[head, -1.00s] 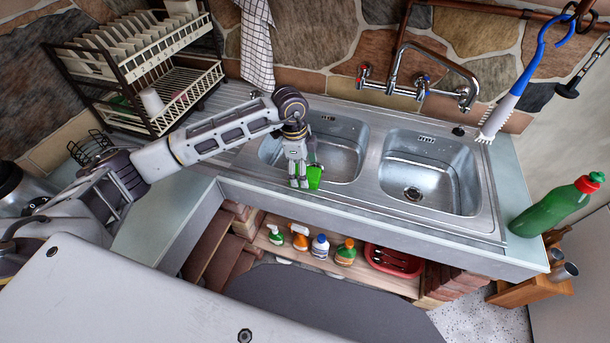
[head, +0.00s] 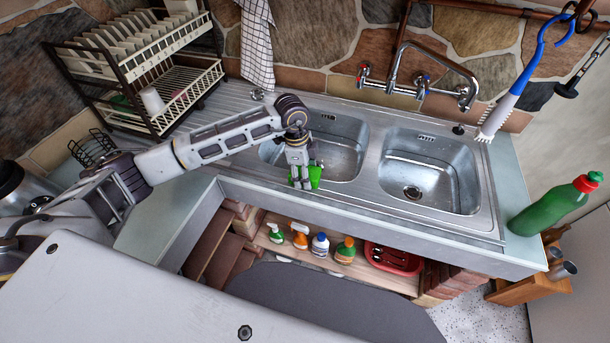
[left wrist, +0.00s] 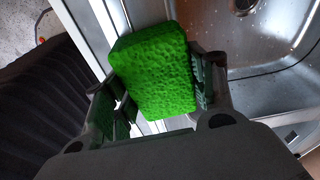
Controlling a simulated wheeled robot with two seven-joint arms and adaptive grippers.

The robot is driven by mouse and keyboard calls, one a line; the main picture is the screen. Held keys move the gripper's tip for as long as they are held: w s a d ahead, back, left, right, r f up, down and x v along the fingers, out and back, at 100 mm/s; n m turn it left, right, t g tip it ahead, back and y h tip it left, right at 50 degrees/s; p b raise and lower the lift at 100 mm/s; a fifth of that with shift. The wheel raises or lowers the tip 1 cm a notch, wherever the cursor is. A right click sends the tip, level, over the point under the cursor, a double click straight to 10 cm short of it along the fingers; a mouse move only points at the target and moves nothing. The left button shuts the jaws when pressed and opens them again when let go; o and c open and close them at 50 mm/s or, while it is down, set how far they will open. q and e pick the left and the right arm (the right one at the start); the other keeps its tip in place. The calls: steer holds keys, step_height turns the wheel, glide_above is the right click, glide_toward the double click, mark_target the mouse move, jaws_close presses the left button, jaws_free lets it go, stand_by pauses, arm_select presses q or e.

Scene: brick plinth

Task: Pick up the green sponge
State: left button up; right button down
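The green sponge (head: 315,176) is at the front rim of the left sink basin, partly hidden behind my left gripper (head: 301,184). In the left wrist view the porous sponge (left wrist: 155,75) lies between the two fingers of the left gripper (left wrist: 165,95), turned at an angle to them. The right finger is close against or touching its side. A thin gap shows along part of the left finger, so the gripper looks open around the sponge. My right gripper is not in view.
Two steel sink basins (head: 412,192) with a wall tap (head: 435,62) lie beside the sponge. A dish rack (head: 150,75) stands at the left, a green bottle (head: 550,207) at the right. Several bottles and a red tray (head: 393,262) sit on the shelf below.

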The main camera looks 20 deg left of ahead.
arm_select(q)
steer(key=shift+c, duration=1)
steer(key=shift+r+b, duration=0.6)
steer(key=shift+r, duration=4.4)
